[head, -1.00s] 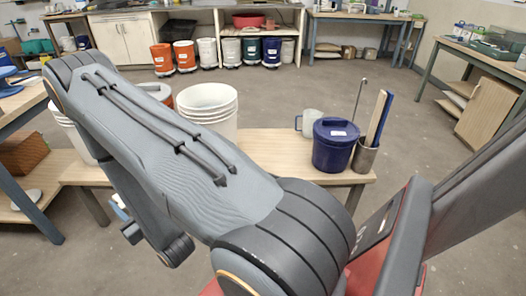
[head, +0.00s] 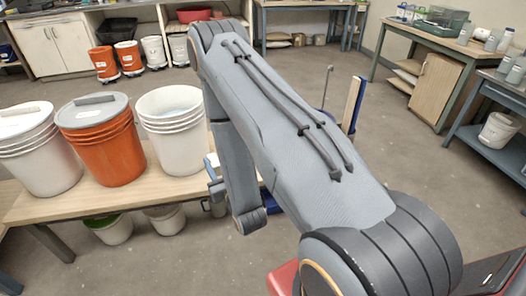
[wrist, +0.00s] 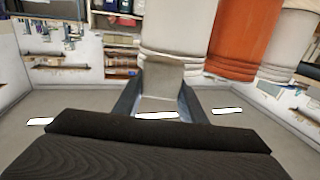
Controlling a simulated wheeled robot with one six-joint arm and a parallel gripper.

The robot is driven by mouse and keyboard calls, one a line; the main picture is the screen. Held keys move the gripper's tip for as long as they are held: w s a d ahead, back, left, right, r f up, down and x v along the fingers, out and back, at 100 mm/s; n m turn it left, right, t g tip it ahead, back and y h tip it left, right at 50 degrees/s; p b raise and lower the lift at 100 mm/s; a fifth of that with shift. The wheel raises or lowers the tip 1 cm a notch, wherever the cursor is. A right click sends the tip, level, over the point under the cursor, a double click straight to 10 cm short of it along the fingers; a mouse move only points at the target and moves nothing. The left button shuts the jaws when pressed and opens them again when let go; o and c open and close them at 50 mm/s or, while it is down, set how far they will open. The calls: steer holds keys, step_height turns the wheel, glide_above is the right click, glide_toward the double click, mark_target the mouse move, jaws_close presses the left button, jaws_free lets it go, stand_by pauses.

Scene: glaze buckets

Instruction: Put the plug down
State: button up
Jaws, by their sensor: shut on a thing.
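The plug (wrist: 162,77) appears as a plain grey-beige block in the wrist view. My gripper (wrist: 161,88) is shut on it, with one dark finger along each side. The plug overlaps the lower part of the picture of a white bucket (wrist: 178,32); I cannot tell whether they touch. In the head view my gripper (head: 215,184) is small and partly hidden by my arm, just right of the white bucket (head: 170,135) near the table's edge. A pale patch above the fingers may be the plug. Its underside is hidden.
An orange bucket (head: 100,150) with a grey lid and a white lidded bucket (head: 38,160) stand left on the wooden table (head: 130,195). Buckets sit on the floor below. My arm hides much of the table's right part; a wooden stick (head: 352,105) shows behind it.

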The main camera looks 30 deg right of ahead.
steer(key=w+d+f+m+h+b, duration=0.25)
steer(key=w+d+f+b, duration=0.35)
steer(key=w+d+b, duration=0.7)
steer(key=w+d+f+m+h+b, duration=0.1)
steer(key=w+d+f+h+b, duration=0.2)
steer(key=w+d+f+b, duration=1)
steer(key=shift+n+g+y, duration=0.25)
steer(key=shift+g, duration=0.05)
steer(key=s+a+f+b, duration=0.1)
steer(key=s+b, duration=0.1)
steer(key=s+a+f+b, duration=0.1)
steer(key=s+b, duration=0.1)
steer(key=b, duration=0.1)
steer(key=s+f+b, duration=0.1)
steer(key=s+b, duration=0.1)
steer(key=shift+s+a+f+b, duration=0.15)
steer(key=shift+s+a+b, duration=0.05)
steer(key=shift+a+b, duration=0.2)
steer(key=shift+f, duration=0.1)
steer(key=o, duration=1.1)
